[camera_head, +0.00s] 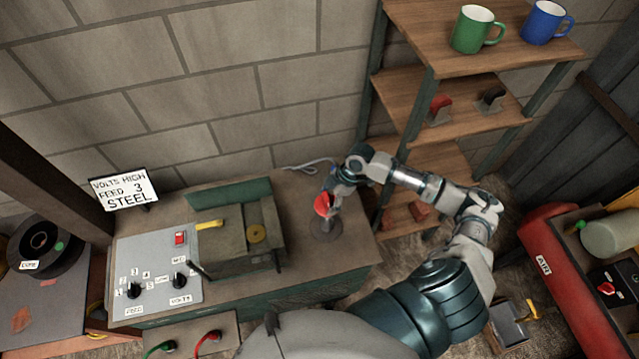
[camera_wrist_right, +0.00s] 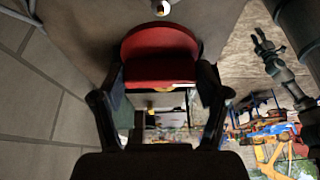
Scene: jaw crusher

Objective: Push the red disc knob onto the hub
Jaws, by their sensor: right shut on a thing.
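The red disc knob (camera_head: 323,205) is between the fingers of my right gripper (camera_head: 331,194), above the right part of the workbench. In the right wrist view the knob (camera_wrist_right: 160,55) fills the space between the two dark fingers (camera_wrist_right: 160,92), which are shut on it from both sides. A dark round base (camera_head: 325,230) stands on the bench just below the knob; I cannot tell whether they touch. A small pale round tip (camera_wrist_right: 161,8) shows beyond the knob in the wrist view. I cannot tell which part is the hub. My left gripper is out of view.
A wooden shelf (camera_head: 440,155) rises close behind my right arm. A sign (camera_head: 124,190) stands at the bench's back left. A red unit (camera_head: 565,270) is at right.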

